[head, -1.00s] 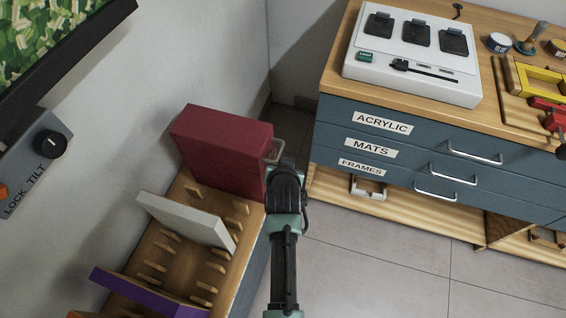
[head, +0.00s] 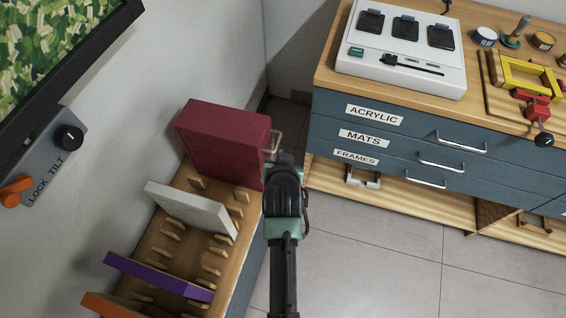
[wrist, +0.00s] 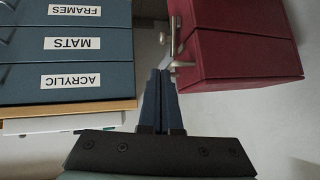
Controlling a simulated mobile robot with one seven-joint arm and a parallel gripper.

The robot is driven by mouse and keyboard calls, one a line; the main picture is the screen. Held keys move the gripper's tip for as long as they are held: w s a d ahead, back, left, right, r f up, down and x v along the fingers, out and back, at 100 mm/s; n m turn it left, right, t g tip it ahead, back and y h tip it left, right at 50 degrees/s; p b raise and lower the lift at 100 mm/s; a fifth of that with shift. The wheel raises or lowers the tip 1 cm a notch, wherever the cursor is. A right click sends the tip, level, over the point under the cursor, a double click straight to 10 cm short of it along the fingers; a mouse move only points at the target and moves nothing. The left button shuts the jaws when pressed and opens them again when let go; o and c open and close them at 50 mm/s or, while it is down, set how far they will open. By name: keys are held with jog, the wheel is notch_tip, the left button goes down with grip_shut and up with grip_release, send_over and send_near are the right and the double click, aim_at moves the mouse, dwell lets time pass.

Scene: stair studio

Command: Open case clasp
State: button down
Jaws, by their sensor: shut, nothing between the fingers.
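The dark red case (head: 222,139) stands upright at the far end of a wooden slotted rack. A pale metal handle (head: 276,143) shows on its right side. In the wrist view, the case (wrist: 240,45) is at the upper right. Small metal fittings, with a clasp-like piece (wrist: 182,64), stick out from its edge facing my gripper. My gripper (wrist: 161,72) is shut and empty, its dark blue fingertips just beside that metal piece. I cannot tell whether they touch. In the head view, my own wrist hides the fingertips.
A white panel (head: 188,207) and a purple panel (head: 158,276) stand in the rack (head: 236,232). A blue drawer cabinet (head: 400,150) stands to the right, with a white device (head: 401,66) on top. Grey floor lies open between.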

jog(key=v, duration=0.5)
jog(key=shift+s+d+r, duration=0.1)
jog(key=shift+r, duration=0.3)
